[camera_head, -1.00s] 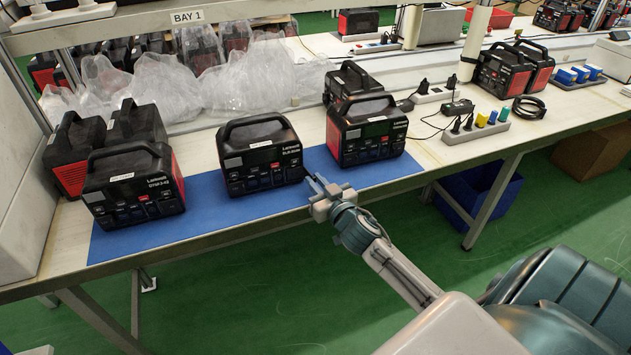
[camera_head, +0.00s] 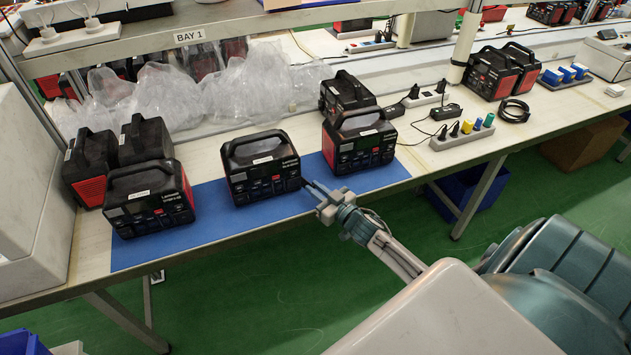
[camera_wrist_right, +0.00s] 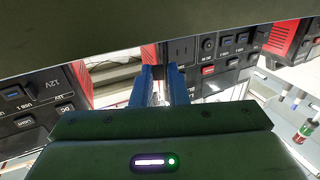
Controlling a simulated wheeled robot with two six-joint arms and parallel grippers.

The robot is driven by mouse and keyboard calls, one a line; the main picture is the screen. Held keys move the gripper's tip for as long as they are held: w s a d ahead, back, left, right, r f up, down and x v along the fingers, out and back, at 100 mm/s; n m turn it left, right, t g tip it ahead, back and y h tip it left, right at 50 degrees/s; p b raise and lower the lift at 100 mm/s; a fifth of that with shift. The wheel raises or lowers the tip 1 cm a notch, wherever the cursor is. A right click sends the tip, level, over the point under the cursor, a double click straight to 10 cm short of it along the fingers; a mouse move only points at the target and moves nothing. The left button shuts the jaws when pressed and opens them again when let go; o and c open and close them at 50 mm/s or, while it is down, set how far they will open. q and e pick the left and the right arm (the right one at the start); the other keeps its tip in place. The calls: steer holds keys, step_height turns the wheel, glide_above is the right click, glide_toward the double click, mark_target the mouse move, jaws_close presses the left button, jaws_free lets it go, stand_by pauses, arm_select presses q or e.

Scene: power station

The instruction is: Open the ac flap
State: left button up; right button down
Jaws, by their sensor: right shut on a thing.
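The middle power station (camera_head: 262,168), black with red trim and a top handle, stands upright on the blue mat (camera_head: 214,238). My right gripper (camera_head: 312,190) is at the lower right end of its front. A small dark piece, apparently the ac flap (camera_head: 304,183), juts out there at the fingertips. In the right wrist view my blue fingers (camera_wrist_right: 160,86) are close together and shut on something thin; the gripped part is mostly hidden. Station fronts with sockets (camera_wrist_right: 208,50) show beyond and beside them. My left gripper is not in view.
Power stations stand to the left (camera_head: 148,198) and right (camera_head: 358,140) on the same mat. Clear plastic bags (camera_head: 215,95) lie behind. A power strip (camera_head: 462,134) with plugs is at the right. The mat's front strip is bare; a blue bin (camera_head: 470,190) sits below.

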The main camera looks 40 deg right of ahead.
steer(key=shift+w+d+r+y+p, duration=0.15)
steer(key=shift+r+y+p, duration=0.15)
steer(key=shift+p, duration=0.25)
steer(key=shift+d+f+n+y+p, duration=0.1)
steer(key=shift+d+n+y+p, duration=0.05)
steer(key=shift+n+y+p, duration=0.5)
steer(key=shift+w+d+n+g+y+p, duration=0.1)
steer(key=shift+d+n+g+y+p, duration=0.2)
steer(key=shift+n+y+p, duration=0.2)
steer(key=shift+d+f+n+y, duration=0.15)
steer(key=shift+n+y, duration=0.2)
steer(key=shift+y, duration=0.3)
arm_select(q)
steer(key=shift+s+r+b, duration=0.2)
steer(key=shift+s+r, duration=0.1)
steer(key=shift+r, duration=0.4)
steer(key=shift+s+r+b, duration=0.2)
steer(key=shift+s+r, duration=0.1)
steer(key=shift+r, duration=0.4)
arm_select(e)
steer(key=shift+w+d+n+g+y, duration=0.1)
steer(key=shift+d+n+g+y, duration=0.05)
steer(key=shift+n+g+y, duration=0.3)
steer(key=shift+w+d+n+g+y, duration=0.15)
steer(key=shift+g+y, duration=0.1)
steer(key=shift+y, duration=0.6)
steer(key=shift+f, duration=0.1)
steer(key=c, duration=1.5)
jaws_free()
steer(key=shift+s, duration=0.1)
